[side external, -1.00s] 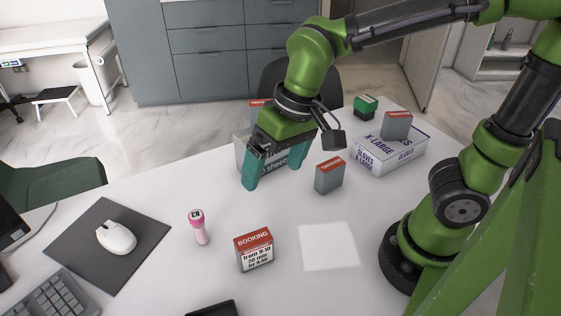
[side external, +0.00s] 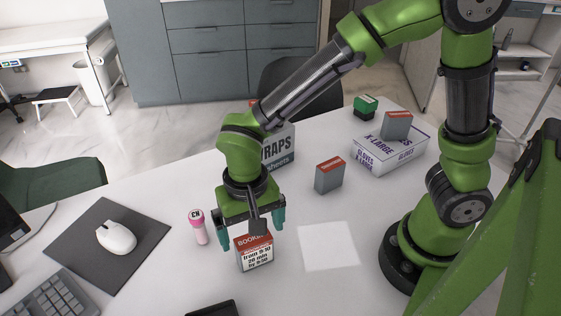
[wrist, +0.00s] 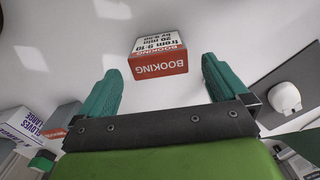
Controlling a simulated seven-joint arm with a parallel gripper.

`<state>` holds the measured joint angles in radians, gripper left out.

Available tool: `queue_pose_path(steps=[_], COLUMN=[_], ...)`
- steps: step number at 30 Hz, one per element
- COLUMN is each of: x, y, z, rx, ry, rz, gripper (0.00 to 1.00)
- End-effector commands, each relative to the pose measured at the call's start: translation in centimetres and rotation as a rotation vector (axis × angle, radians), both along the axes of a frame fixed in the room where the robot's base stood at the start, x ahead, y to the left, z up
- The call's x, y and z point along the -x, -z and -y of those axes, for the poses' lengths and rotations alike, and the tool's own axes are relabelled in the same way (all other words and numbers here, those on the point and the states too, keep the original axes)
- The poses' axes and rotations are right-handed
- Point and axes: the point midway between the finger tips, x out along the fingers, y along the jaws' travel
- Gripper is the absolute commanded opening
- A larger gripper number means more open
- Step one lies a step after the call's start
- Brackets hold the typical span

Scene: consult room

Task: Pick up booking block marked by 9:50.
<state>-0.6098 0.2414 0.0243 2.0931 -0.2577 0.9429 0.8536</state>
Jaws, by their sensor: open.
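A booking block (side external: 255,258) stands upright on the white table. It has a red band reading BOOKING above a white label with several printed lines; the last line starts with "by", but its time is too small to read surely. In the wrist view the block (wrist: 158,62) appears upside down, ahead of and between my fingers. My gripper (side external: 252,232) is open and empty, pointing down. Its teal fingers are at the left and right of the block's upper part, and the wrist hides part of the red band. I cannot tell whether they touch it.
Grey blocks with red tops stand mid-table (side external: 329,176) and on the gloves box (side external: 388,152). A pink-and-white stamp-like object (side external: 199,228) stands left of the gripper. A wraps box (side external: 281,148) is behind. A mouse (side external: 116,237) lies on a dark mat. A pale square (side external: 329,246) marks clear table.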

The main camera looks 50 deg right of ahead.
Motion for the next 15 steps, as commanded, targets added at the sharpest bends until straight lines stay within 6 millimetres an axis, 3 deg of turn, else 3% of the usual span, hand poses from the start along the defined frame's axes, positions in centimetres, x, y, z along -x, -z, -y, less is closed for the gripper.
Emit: queue_pose_path(steps=[7,15], x=[0.0,0.0], y=[1.9,5.7], z=[0.1,0.2], rx=[0.0,0.001], ry=[0.0,0.001], rz=[-0.001,-0.003], gripper=[1.0,1.0])
